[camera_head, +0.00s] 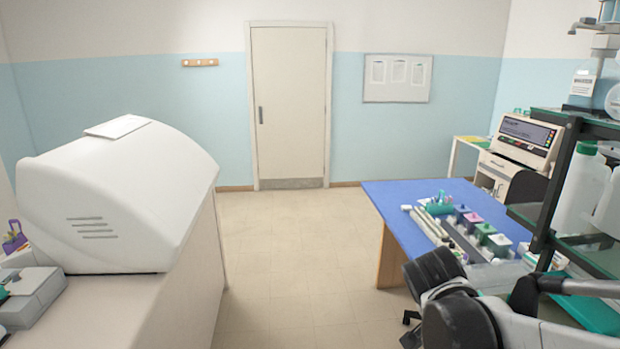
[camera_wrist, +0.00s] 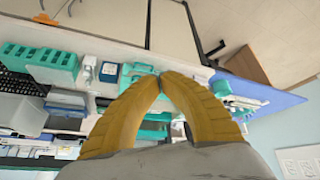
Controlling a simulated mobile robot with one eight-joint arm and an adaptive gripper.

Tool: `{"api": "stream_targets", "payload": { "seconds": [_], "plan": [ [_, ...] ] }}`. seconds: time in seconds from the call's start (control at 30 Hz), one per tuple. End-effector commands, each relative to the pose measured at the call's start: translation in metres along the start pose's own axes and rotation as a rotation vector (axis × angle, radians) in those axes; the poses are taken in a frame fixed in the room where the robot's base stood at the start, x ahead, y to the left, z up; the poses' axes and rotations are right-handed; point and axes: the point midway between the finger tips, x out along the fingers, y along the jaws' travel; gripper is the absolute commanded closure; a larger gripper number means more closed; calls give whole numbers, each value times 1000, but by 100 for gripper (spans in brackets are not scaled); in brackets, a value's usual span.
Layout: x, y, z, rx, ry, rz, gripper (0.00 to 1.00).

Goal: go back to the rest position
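My gripper (camera_wrist: 161,77) shows in the wrist view as two yellow ribbed fingers. Their tips meet or nearly meet, and nothing shows between them. Beyond the fingers is a bench with teal racks and bottles, seen tilted. In the head view, dark and grey links of my arm show at the bottom right, in front of the shelf and the blue-topped table (camera_head: 400,215). The gripper itself cannot be made out there.
The blue table carries a row of staining jars (camera_head: 485,232). A dark-framed shelf (camera_head: 545,215) with bottles stands at the right. A white machine (camera_head: 120,205) sits on the left counter. The floor (camera_head: 285,250) between is clear up to the door (camera_head: 290,105).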

Motion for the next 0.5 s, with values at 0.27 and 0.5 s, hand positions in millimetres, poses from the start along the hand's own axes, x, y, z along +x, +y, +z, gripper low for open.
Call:
{"api": "stream_targets", "payload": {
  "seconds": [0.27,0.5],
  "plan": [
    [2,5,103,-488,-12,-363,100],
    [-1,5,151,-723,84,-552,100]
  ]
}}
